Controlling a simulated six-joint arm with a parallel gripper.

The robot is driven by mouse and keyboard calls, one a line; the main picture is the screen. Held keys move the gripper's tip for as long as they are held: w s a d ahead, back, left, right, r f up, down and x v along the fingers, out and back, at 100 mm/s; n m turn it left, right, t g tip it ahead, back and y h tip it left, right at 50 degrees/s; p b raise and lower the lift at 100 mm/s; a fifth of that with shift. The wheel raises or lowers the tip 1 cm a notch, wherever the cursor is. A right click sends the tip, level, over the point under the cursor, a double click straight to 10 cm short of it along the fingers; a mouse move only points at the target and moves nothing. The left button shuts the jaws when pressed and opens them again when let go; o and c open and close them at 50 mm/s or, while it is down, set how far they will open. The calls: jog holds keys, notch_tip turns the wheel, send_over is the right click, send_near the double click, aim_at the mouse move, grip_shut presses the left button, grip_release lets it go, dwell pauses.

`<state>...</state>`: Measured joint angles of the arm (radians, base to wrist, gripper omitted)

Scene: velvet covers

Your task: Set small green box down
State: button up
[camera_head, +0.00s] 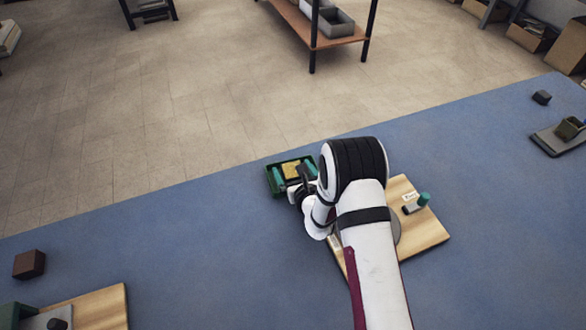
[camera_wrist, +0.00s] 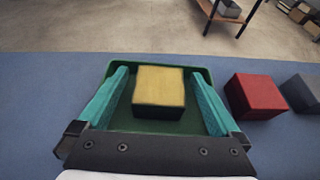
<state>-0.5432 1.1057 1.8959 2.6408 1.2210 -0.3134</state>
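A small green open box (camera_head: 270,183) sits near the far edge of the blue table, by my gripper (camera_head: 293,172). A block with a yellow top (camera_head: 291,166) and dark side is inside it. In the wrist view the green box (camera_wrist: 160,127) and yellow-topped block (camera_wrist: 158,86) are straight ahead. The teal fingers of my gripper (camera_wrist: 158,80) are spread wide, one on each side of the block, with a gap to it on both sides. The fingers overlap the side walls of the box in view; contact with them cannot be told. The box's underside is hidden.
A red block (camera_wrist: 256,95) and a grey block (camera_wrist: 302,92) stand to the right of the box. A wooden board (camera_head: 425,235) lies beside my arm. A brown block (camera_head: 29,264) is at the left. The blue cloth (camera_head: 180,240) left of the box is clear.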

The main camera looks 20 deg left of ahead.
jog(key=shift+r, duration=0.2)
jog(key=v, duration=1.2)
jog(key=shift+f, duration=0.1)
jog(key=s+a+r+n+g+y, duration=0.25)
jog(key=a+r+n+y, duration=0.2)
jog(key=r, duration=0.55)
jog(key=s+d+r+n+g+y, duration=0.1)
jog(key=s+d+r+n+g, duration=0.1)
jog(key=s+r+n+g, duration=1)
jog(key=s+d+f+n+t+h, duration=0.1)
jog(key=s+d+f+n+h, duration=0.1)
jog(key=d, duration=0.5)
jog(key=s+d+f+n+t+h, duration=0.1)
jog(key=s+d+f+n+h, duration=0.1)
jog(key=s+d+h, duration=0.2)
jog(key=s+d+f+n+t+h, duration=0.2)
jog(key=s+d+h, duration=0.2)
jog(key=d, duration=0.8)
jog(key=shift+d+h, duration=0.25)
jog(key=shift+h, duration=0.9)
